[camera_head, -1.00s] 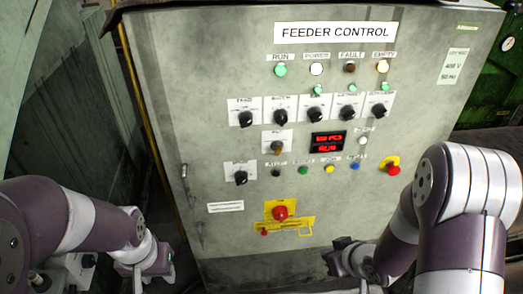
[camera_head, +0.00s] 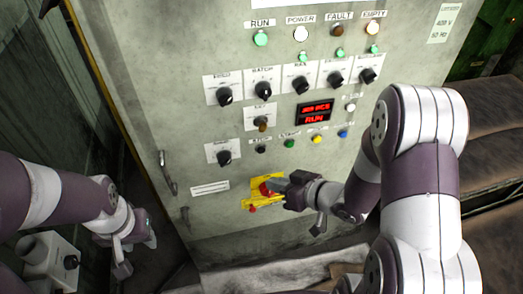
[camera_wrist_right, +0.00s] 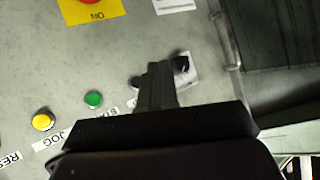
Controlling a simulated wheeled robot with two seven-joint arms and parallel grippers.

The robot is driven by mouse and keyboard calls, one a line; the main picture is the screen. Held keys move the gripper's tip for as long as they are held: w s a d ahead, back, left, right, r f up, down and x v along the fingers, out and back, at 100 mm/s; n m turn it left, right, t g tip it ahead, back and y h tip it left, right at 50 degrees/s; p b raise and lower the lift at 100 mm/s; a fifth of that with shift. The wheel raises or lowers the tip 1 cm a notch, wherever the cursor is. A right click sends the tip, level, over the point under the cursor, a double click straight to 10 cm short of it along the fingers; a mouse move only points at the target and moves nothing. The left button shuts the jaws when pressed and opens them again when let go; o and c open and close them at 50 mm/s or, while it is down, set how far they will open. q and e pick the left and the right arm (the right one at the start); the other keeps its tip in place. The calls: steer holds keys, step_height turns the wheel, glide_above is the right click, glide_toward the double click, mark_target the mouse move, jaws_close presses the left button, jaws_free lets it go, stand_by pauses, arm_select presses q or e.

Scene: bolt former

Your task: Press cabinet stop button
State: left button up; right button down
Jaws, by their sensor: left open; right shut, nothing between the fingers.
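The grey control cabinet (camera_head: 228,130) fills the middle of the head view. A row of small push buttons crosses it: black (camera_head: 261,149), green (camera_head: 289,143), yellow (camera_head: 317,139) and blue (camera_head: 342,134). The black button's label is too small to read. In the wrist view green (camera_wrist_right: 93,99) and yellow (camera_wrist_right: 43,121) show, with the black button (camera_wrist_right: 136,83) beside my fingers. My right gripper (camera_head: 276,186) is shut and empty, in front of the red knob (camera_head: 265,188) on its yellow plate; contact is unclear. My left gripper (camera_head: 136,256) is open, low left, away from the panel.
Black selector knobs (camera_head: 263,90) and indicator lamps (camera_head: 301,34) sit above the buttons, with a red display (camera_head: 315,111). A handle (camera_head: 167,174) stands out at the cabinet's left edge. My right arm covers the panel's right side.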

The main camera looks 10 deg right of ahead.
mark_target(261, 150)
steer(key=w, duration=0.7)
steer(key=shift+w+a, duration=0.15)
stand_by(1.8)
steer(key=shift+w, duration=0.4)
steer(key=shift+w+p, duration=0.4)
stand_by(0.7)
steer(key=shift+s, duration=0.8)
